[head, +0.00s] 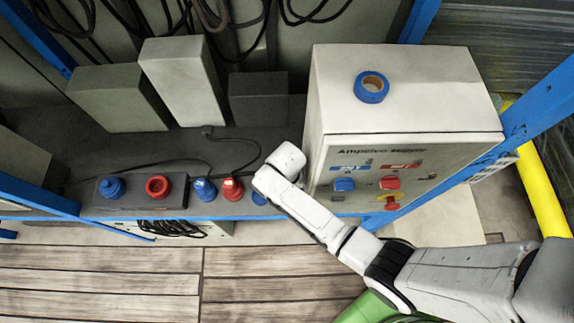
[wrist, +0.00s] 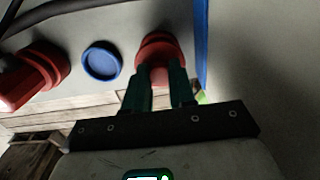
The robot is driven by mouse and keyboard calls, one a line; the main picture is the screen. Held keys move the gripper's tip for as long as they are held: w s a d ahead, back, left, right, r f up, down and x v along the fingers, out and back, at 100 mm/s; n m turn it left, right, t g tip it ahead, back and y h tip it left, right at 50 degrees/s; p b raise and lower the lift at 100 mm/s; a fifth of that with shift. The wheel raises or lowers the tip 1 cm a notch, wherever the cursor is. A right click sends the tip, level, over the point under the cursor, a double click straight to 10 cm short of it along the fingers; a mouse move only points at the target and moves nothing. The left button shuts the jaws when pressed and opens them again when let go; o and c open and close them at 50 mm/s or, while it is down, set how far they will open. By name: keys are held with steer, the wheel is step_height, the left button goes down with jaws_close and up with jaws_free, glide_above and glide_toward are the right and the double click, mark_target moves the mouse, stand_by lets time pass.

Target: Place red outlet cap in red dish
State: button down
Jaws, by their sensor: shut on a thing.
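My gripper (wrist: 159,72) is shut on the red outlet cap (wrist: 158,77), which shows between the dark green fingers in the wrist view. A rounded red shape (wrist: 160,44) shows just beyond the fingertips; I cannot tell whether it is the red dish or part of the cap, nor whether they touch. In the head view my white wrist hides the fingers, the cap and any red dish there. An empty-looking blue dish (wrist: 102,60) lies just left of the fingers; it also shows in the head view (head: 259,197).
A red plug (head: 232,189) and a blue plug (head: 205,189) stand left of the blue dish. A dark socket box (head: 135,202) with blue and red fittings is farther left. A large cabinet (head: 410,150) with a blue tape roll (head: 371,94) stands close on the right.

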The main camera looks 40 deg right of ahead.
steer(key=shift+f, duration=0.25)
stand_by(0.5)
steer(key=c, duration=0.9)
jaws_free()
steer(key=shift+o, duration=0.6)
steer(key=o, duration=0.3)
steer(key=shift+r, duration=0.1)
